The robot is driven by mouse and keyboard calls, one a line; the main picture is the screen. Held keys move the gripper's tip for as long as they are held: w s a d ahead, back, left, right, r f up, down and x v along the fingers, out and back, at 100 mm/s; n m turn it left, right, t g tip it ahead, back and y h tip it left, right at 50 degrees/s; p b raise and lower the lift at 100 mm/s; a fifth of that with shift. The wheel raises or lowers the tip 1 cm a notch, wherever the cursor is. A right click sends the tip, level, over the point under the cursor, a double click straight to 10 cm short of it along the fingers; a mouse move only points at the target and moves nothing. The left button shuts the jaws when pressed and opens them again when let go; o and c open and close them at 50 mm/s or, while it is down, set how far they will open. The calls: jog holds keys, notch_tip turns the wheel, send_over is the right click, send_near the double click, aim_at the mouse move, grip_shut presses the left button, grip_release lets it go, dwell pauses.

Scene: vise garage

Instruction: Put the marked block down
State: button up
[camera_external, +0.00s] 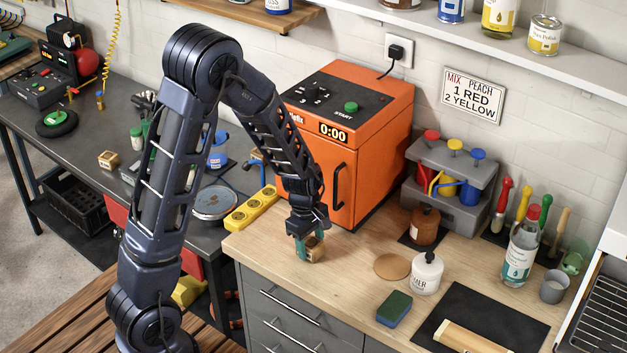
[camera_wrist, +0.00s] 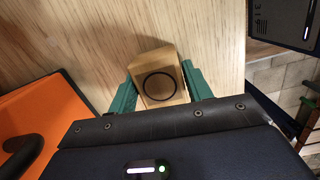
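The marked block (camera_external: 315,254) is a small wooden cube; its top shows a black ring in the wrist view (camera_wrist: 160,86). My gripper (camera_external: 308,249) has its teal fingers pressed against two opposite sides of this block, with no clear gap in the wrist view (camera_wrist: 158,84). The block is at or just above the wooden counter (camera_external: 350,250), near its left end; I cannot tell whether it touches the wood. Another small wooden block (camera_external: 108,159) lies on the dark bench at the left.
The orange machine (camera_external: 340,150) stands close behind my gripper. To the right are a round cork-coloured mat (camera_external: 392,266), a white bottle (camera_external: 427,274), a brown bottle (camera_external: 425,226) and a green-blue sponge (camera_external: 394,308). The counter's front-left area is clear.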

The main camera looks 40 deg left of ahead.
aim_at(307, 239)
jog(key=o, duration=0.3)
jog(key=shift+o, duration=0.2)
jog(key=shift+r, duration=0.1)
notch_tip(307, 239, up, 11)
jog(key=a, duration=0.1)
jog(key=s+a+r+m+t, duration=0.2)
jog(key=s+a+r+m, duration=0.2)
jog(key=s+r+m, duration=0.65)
jog(key=s+a+r+m+t, duration=0.1)
jog(key=s+r+m, duration=0.2)
jog(key=s, duration=0.4)
jog(key=s+a+r+m+t+y, duration=0.1)
jog(key=s+r+m, duration=0.2)
jog(key=s+r, duration=0.2)
jog(key=shift+s+r+t, duration=0.3)
jog(key=shift+s+r, duration=0.1)
jog(key=shift+s, duration=0.8)
jog(key=shift+o, duration=0.2)
jog(key=shift+a, duration=0.1)
